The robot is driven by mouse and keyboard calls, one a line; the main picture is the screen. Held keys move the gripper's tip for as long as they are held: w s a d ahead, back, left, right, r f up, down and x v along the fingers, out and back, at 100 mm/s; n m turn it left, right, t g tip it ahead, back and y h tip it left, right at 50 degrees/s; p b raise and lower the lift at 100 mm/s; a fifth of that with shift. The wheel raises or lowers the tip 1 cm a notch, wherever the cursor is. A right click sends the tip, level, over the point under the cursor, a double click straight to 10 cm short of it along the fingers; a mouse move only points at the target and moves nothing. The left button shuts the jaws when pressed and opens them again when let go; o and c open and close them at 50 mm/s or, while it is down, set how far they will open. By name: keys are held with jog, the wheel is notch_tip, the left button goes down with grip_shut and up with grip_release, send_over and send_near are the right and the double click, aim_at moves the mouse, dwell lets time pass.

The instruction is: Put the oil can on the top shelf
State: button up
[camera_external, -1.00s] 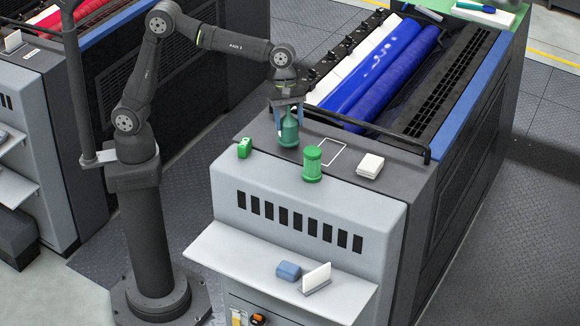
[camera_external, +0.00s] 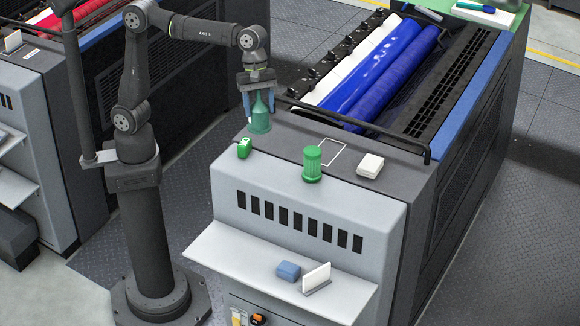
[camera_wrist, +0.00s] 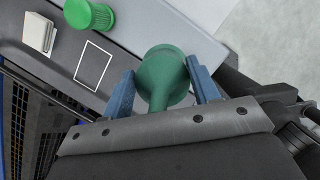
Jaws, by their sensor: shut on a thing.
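The oil can (camera_external: 259,121) is a dark teal-green can with a narrow spout. My gripper (camera_external: 259,103) is shut on its upper part from above and holds it upright near the back left corner of the machine's grey top. In the wrist view, the oil can (camera_wrist: 163,76) sits between the two blue fingers. Whether its base clears the top is hard to tell. A pale shelf (camera_external: 225,255) sticks out from the machine's front, below the slotted panel; whether it is the top shelf is unclear.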

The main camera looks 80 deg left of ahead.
aim_at(259, 101)
notch_tip(259, 101, up, 3)
jog(key=shift+r, duration=0.1)
jog(key=shift+s+d+r, duration=0.15)
jog(key=shift+s+d, duration=0.25)
jog(key=shift+s, duration=0.05)
jog(key=s+d+m+g+y, duration=0.1)
jog(key=s+d+m+g, duration=0.1)
jog(key=s+d+m, duration=0.75)
jog(key=s+d+m+g+y, duration=0.1)
jog(key=s+d+m, duration=0.3)
jog(key=s, duration=1.1)
notch_tip(259, 101, down, 27)
jog(key=shift+w+d+f, duration=0.15)
jog(key=shift+w+f, duration=2.65)
jog(key=shift+w, duration=0.2)
jog(key=shift+w+d+f, duration=0.1)
jog(key=shift+w+f, duration=2.7)
jog(key=shift+w, duration=0.15)
